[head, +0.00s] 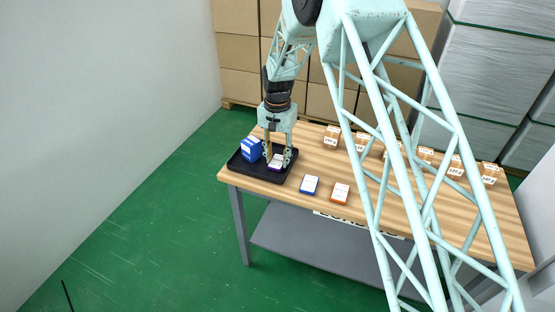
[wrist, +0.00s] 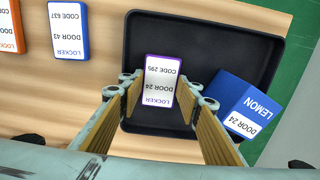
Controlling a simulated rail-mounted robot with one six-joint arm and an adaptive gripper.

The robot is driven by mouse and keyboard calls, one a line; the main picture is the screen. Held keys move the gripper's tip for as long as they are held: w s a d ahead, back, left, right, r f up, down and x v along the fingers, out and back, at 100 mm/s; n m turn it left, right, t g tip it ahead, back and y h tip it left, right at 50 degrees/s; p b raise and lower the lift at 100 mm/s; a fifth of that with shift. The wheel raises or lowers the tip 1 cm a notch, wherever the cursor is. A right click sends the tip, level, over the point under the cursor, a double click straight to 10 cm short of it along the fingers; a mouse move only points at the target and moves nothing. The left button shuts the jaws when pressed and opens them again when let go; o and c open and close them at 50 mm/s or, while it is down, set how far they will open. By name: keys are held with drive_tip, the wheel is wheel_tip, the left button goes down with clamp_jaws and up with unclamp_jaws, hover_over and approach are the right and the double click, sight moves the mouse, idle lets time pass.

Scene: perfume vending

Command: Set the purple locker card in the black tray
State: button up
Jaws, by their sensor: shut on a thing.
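The purple locker card (wrist: 160,82), white with purple edges and reading "DOOR 24", is between the fingers of my gripper (wrist: 160,90) in the wrist view. My gripper (head: 276,160) is shut on it, over the black tray (head: 240,166). The purple card also shows low between the fingers in the head view (head: 276,161). The tray shows behind the card in the wrist view (wrist: 205,40). I cannot tell whether the card touches the tray floor. A blue box (wrist: 246,104) labelled "LEMON" and "DOOR 24" is in the tray beside my gripper; it also shows in the head view (head: 250,149).
A blue-edged card (head: 309,185) and an orange-edged card (head: 340,193) lie on the wooden table (head: 420,210) right of the tray. Several small cardboard boxes (head: 425,154) stand along the table's back edge. The tray is at the table's left end.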

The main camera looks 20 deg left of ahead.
sight(278, 161)
drive_tip(key=shift+f, duration=0.1)
idle(0.3)
drive_tip(key=o, duration=0.6)
drive_tip(key=shift+c, duration=0.2)
wheel_tip(278, 161, up, 12)
drive_tip(key=p, duration=0.1)
drive_tip(key=shift+p, duration=0.35)
idle(0.7)
drive_tip(key=shift+d+r, duration=0.1)
drive_tip(key=shift+r, duration=0.15)
